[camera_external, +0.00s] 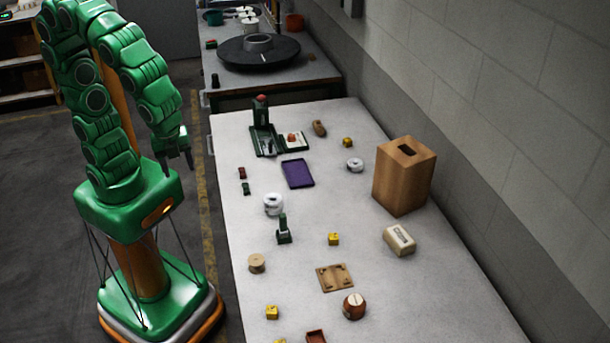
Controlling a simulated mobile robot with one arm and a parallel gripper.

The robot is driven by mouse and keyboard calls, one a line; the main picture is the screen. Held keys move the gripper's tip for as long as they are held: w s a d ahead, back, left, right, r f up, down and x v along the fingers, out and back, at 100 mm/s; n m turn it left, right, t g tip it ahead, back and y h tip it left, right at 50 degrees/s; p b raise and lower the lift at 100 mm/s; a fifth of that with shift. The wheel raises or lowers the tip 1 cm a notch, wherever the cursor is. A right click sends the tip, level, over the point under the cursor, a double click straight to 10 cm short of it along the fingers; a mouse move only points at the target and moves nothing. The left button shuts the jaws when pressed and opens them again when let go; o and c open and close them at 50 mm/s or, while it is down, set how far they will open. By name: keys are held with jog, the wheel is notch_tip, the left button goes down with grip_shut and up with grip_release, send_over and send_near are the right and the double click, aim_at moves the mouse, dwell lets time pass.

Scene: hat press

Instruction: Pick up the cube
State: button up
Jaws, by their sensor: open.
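Several small yellow cube-like blocks lie on the white table (320,200); I cannot tell which is the task's cube. One yellow block (333,239) sits mid-table, another yellow block (272,312) near the front left, and another yellow block (347,142) towards the back right. A further yellow piece (280,341) is cut off by the bottom edge. My gripper (178,160) hangs down left of the table, above the floor side, open and empty. It is well apart from all the blocks.
A tall wooden box (404,178) stands at the right near the wall. A purple tray (298,174), a green hand press (262,125), a white roll (273,204), a green stamp-like piece (284,231) and a wooden plate (334,278) lie about. Bare table shows between them.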

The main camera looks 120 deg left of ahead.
jog(key=w+d+f+m+t, duration=0.15)
jog(key=w+m, duration=0.45)
jog(key=w, duration=0.6)
jog(key=m+t+y, duration=0.1)
jog(key=m+t, duration=0.2)
jog(key=m, duration=1.3)
send_near(270, 309)
jog(key=w+f, duration=0.1)
jog(key=shift+x, duration=1.45)
jog(key=shift+s+x, duration=0.1)
jog(key=shift+x, duration=0.85)
jog(key=shift+s+x, duration=0.15)
jog(key=shift+x, duration=0.8)
jog(key=shift+w+a+f, duration=0.25)
jog(key=shift+f, duration=0.4)
grip_shut()
